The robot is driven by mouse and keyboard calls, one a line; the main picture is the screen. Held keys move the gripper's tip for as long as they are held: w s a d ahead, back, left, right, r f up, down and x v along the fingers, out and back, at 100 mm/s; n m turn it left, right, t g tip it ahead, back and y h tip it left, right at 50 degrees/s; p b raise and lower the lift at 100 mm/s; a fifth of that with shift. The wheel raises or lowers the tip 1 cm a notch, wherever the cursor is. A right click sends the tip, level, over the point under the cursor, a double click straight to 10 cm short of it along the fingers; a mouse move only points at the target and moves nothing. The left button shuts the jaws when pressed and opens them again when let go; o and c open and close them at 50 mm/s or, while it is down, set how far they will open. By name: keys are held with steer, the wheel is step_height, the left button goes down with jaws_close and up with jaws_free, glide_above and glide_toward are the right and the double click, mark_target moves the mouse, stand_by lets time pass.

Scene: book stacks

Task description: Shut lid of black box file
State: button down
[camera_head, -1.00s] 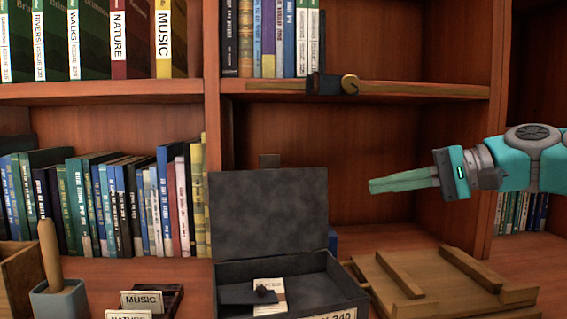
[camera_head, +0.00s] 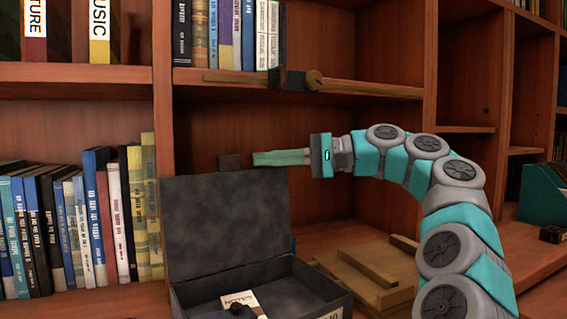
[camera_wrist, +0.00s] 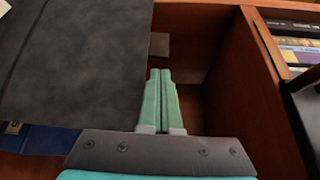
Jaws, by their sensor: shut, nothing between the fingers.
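The black box file (camera_head: 262,290) stands on the lower shelf with its lid (camera_head: 228,222) raised upright at the back. Inside it lie a white card (camera_head: 246,302) and a small dark item. My gripper (camera_head: 256,158) is shut and empty. In the head view it points left, its tips level with the top right corner of the lid. In the wrist view the lid (camera_wrist: 82,60) fills the left side, and my closed fingers (camera_wrist: 158,75) lie just right of its edge. I cannot tell whether they touch it.
A wooden slatted piece (camera_head: 365,272) lies right of the box. Books (camera_head: 75,220) stand on the left. A shelf board (camera_head: 300,84) with a dark clamp-like item (camera_head: 292,80) runs above my gripper. A teal holder (camera_head: 541,193) stands at far right.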

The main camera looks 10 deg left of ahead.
steer(key=shift+a+f, duration=0.15)
steer(key=shift+a, duration=1.9)
steer(key=shift+s+d+b, duration=0.1)
steer(key=shift+s+b, duration=0.05)
steer(key=shift+b, duration=0.15)
